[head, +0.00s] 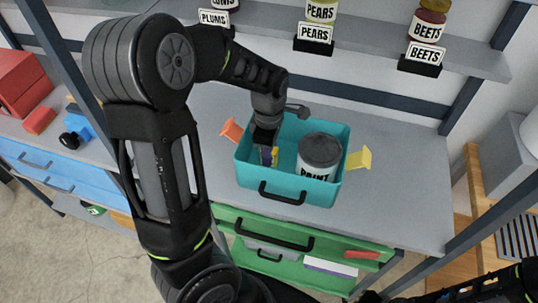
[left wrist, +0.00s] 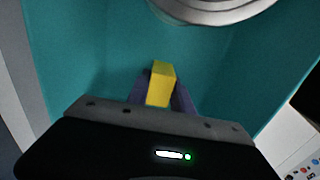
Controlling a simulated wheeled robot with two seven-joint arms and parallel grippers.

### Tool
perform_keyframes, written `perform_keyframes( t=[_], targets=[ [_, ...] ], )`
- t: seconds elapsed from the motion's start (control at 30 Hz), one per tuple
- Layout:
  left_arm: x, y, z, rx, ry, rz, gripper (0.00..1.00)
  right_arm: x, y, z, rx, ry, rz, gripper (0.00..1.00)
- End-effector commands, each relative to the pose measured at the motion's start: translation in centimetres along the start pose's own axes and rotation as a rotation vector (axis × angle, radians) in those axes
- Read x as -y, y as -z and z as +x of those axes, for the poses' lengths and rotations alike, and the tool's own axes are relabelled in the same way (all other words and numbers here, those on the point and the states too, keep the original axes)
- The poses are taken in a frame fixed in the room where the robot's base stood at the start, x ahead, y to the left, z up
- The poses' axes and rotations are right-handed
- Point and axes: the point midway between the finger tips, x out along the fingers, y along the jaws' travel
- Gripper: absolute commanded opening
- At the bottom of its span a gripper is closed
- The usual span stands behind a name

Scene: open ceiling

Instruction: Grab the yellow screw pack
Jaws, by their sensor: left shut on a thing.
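The yellow screw pack (left wrist: 161,84) is a small yellow block between the dark fingers of my left gripper (left wrist: 160,96) in the left wrist view. In the head view, my left gripper (head: 268,155) reaches down into a teal bin (head: 257,177) on the grey shelf, left of the paint can. Only a sliver of yellow shows at its fingertips there. The gripper is shut on the pack, low inside the bin. I cannot tell whether the pack touches the bin floor. My right gripper is not in view; only part of my right arm shows at the lower right.
A grey-lidded paint can (head: 318,160) stands in the bin's right half. An orange funnel-like piece (head: 231,130) and a yellow one (head: 359,158) flank the bin. An open green drawer (head: 235,222) is below. Jars stand on the upper shelf.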

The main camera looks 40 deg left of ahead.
Motion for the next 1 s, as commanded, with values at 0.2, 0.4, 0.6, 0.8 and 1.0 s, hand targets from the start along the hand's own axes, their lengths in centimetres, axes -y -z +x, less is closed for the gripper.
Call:
perform_keyframes(
  t=[0.2,0.4,0.6,0.8,1.0],
  targets=[
    [0.0,0.0,0.0,0.0,0.0,0.0,0.0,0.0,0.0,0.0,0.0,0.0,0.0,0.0],
    [0.0,0.0,0.0,0.0,0.0,0.0,0.0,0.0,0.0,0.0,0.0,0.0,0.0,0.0],
    [-0.1,0.0,-1.2,0.001,-0.003,0.0,0.0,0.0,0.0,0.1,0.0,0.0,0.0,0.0],
    [-0.1,-0.1,-4.7,0.003,-0.007,0.001,0.0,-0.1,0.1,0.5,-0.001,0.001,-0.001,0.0],
    [-0.1,-0.1,-8.4,0.001,-0.005,0.0,0.0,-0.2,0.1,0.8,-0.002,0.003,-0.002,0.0]
  ],
)
